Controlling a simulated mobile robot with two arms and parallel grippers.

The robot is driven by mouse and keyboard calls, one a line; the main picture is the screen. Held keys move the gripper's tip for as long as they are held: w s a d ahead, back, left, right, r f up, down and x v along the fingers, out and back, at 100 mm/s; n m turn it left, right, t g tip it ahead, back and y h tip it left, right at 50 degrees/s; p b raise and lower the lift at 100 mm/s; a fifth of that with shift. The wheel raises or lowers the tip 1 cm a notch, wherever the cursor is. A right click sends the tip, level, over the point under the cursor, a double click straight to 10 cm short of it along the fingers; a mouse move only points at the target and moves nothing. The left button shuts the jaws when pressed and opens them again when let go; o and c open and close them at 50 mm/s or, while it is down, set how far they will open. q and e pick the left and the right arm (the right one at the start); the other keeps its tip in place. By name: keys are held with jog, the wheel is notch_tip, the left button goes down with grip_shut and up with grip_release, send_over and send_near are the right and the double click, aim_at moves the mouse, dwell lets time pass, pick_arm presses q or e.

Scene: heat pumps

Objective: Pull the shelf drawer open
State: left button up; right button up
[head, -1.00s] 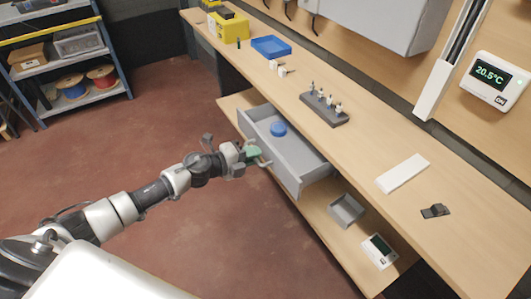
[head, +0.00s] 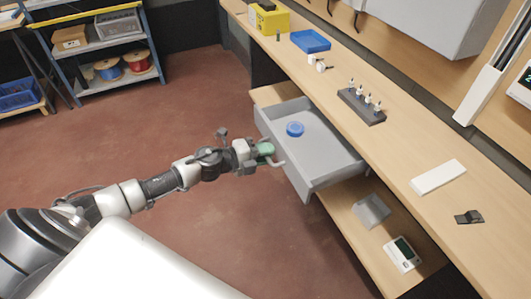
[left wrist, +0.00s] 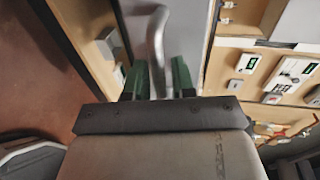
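The grey shelf drawer (head: 325,160) stands pulled well out from under the workbench, with a round blue object (head: 295,129) inside. Its curved light handle (head: 279,163) sticks out from the front; it also shows in the left wrist view (left wrist: 157,45). My left gripper (head: 266,152) reaches in from the left and is at the handle. In the left wrist view the handle bar runs between the green fingers (left wrist: 160,80), which appear closed on it. My right gripper is in neither view.
The wooden workbench (head: 400,150) carries a dark rack (head: 361,108), a blue tray (head: 310,40) and a yellow box (head: 268,19). Below, a lower shelf holds a grey bin (head: 372,210) and a white device (head: 402,254). The red-brown floor left of the drawer is clear.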

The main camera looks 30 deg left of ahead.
pick_arm(q)
jog(key=shift+o, duration=0.8)
jog(key=shift+s+a, duration=0.15)
jog(key=shift+s, duration=0.05)
jog(key=b+v, duration=0.1)
jog(key=v, duration=0.9)
jog(key=shift+s+b, duration=0.15)
jog(key=shift+b, duration=0.15)
jog(key=shift+a, duration=0.1)
